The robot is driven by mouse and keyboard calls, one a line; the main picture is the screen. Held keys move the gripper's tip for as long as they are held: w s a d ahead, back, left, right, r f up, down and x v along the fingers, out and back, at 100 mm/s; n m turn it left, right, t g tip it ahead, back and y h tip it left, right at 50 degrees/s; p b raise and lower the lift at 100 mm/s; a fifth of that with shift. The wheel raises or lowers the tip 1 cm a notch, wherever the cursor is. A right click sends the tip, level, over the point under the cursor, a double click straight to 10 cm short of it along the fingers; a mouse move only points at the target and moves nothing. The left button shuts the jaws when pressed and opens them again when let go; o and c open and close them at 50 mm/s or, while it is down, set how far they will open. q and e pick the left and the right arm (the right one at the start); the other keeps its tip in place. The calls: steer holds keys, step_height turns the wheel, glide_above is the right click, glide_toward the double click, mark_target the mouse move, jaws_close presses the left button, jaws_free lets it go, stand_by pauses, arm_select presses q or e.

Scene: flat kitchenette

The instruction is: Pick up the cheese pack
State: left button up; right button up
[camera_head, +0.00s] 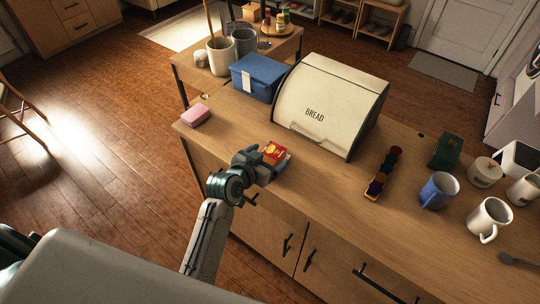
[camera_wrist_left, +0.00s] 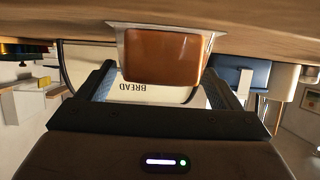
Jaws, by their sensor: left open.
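The cheese pack (camera_head: 275,152) is a small pack with a red and yellow top, on the wooden counter near its front edge. In the left wrist view, which is upside down, it shows as an orange block in a pale tray (camera_wrist_left: 162,57). My left gripper (camera_head: 264,161) is at the pack, coming from the front edge. Its jaws are open, with one finger on each side of the pack in the wrist view (camera_wrist_left: 160,82). Whether a finger touches the pack is unclear. My right gripper is not in view.
A cream bread box (camera_head: 325,100) and a blue box (camera_head: 262,72) stand behind the pack. A pink block (camera_head: 196,115) lies to the left. A narrow tray of small dark items (camera_head: 378,183), a blue mug (camera_head: 438,190) and white mugs (camera_head: 488,219) are to the right.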

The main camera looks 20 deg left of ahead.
arm_select(q)
steer(key=shift+x, duration=0.9)
steer(key=shift+s, duration=0.1)
steer(key=shift+c, duration=0.5)
steer(key=shift+r, duration=0.1)
steer(key=c, duration=1.2)
